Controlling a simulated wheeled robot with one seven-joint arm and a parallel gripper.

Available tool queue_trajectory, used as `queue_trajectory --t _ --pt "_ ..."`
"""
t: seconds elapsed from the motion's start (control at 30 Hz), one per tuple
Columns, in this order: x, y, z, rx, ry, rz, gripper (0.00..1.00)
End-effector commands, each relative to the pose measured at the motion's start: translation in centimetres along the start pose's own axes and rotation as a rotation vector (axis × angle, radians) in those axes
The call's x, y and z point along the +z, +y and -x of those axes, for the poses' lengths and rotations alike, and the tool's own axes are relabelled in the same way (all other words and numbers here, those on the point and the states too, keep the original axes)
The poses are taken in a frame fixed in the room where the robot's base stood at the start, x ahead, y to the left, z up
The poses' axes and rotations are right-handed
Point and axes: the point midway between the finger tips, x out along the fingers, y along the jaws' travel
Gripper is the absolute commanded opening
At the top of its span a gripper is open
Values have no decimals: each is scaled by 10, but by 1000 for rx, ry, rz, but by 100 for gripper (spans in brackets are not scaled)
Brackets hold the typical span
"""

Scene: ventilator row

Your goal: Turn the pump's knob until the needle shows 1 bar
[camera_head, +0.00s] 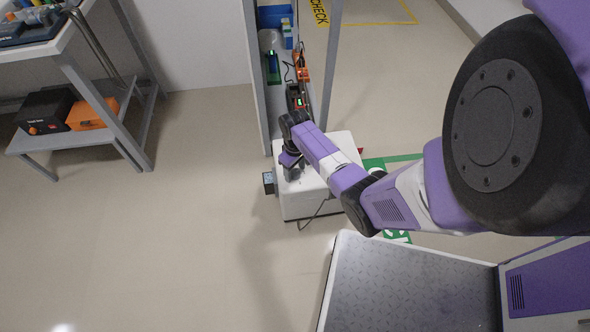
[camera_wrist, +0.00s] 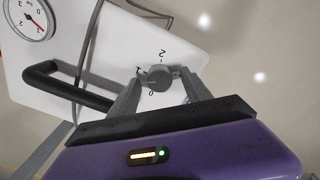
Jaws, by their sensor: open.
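The pump is a white box (camera_head: 318,205) on the floor; its white face (camera_wrist: 115,35) fills much of the wrist view. A grey round knob (camera_wrist: 157,80) sits on that face, with marks 0, 1 and 2 around it. My gripper (camera_wrist: 163,76) is open, one finger on either side of the knob; contact cannot be told. A round gauge (camera_wrist: 27,17) with a red needle shows at the top left, cut by the frame. The needle points to its lower right; the small numerals are hard to read. In the head view my gripper (camera_head: 292,168) hides part of the box top.
A black handle (camera_wrist: 68,85) and a grey cable cross the pump face beside my gripper. A shelf rack (camera_head: 255,75) with small devices stands behind the pump. A workbench (camera_head: 75,60) stands at the left. The floor left of the pump is clear.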

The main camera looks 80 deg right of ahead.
Motion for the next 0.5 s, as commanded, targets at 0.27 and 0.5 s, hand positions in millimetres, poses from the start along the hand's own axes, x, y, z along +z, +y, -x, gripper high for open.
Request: queue_trajectory --t 0.27,0.5 --pt "-1 -1 35 0 3 1 57" --pt "-1 -1 69 0 1 1 57"
